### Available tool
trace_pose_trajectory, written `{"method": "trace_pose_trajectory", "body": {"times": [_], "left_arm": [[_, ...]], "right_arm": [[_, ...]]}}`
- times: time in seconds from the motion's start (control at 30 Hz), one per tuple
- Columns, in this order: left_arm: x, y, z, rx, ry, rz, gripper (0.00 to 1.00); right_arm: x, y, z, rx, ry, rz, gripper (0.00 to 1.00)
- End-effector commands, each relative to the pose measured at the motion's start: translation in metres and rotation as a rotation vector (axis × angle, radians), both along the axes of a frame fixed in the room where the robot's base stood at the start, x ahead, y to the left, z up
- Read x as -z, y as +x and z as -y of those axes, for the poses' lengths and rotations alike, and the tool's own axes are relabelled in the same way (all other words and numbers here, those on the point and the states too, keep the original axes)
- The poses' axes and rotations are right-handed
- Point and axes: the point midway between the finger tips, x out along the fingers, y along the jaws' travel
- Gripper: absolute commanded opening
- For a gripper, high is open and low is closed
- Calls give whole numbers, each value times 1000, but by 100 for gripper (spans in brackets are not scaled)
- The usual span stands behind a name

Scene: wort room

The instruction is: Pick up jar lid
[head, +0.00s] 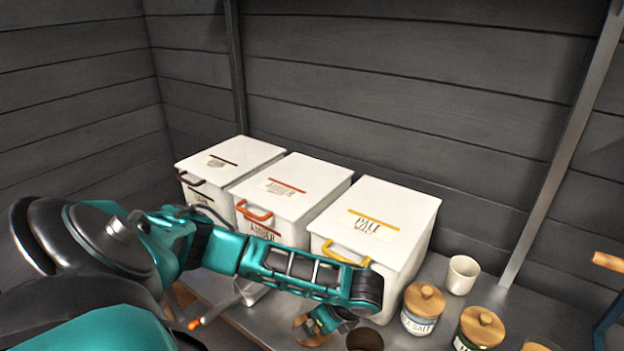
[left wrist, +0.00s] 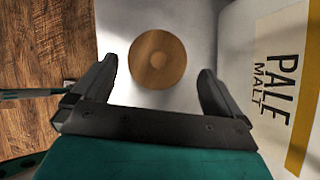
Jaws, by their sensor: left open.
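In the head view my left gripper (head: 326,322) is low over the counter and partly covers the lid (head: 302,332). An open jar (head: 365,341) with a dark mouth stands just right of the gripper, cut off by the lower edge. My right gripper is not in view.
Three white bins stand behind; the Pale Malt bin (head: 385,215) is closest to my gripper. Lidded jars (head: 421,312) (head: 478,331) and a white cup (head: 462,274) stand to the right. A wooden handle (head: 608,262) shows at the right edge. Wooden floor (left wrist: 45,45) lies beyond the counter edge.

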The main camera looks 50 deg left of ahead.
Motion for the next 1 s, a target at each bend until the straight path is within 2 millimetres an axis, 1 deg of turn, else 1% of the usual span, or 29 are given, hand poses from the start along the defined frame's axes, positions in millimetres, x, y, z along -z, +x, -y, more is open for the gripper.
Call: {"method": "trace_pose_trajectory", "body": {"times": [0.03, 0.13, 0.3, 0.4, 0.6, 0.9, 0.97, 1.0], "left_arm": [[8, -1, -4, -1, 2, -2, 100], [22, -2, -13, -3, 4, -2, 100], [40, -3, -23, -1, 2, 0, 100], [42, -3, -26, 0, 1, 0, 100], [42, -3, -26, 1, 1, -1, 100], [41, -3, -25, 0, 1, 0, 71], [41, -3, -25, 0, 1, 0, 66], [41, -3, -25, 0, 1, 1, 64]], "right_arm": [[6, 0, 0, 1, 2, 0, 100], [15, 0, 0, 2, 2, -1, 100], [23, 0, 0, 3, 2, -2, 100], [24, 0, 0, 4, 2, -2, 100], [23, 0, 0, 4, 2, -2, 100], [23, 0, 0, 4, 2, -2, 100], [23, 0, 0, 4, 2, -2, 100], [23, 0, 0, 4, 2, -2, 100]]}}
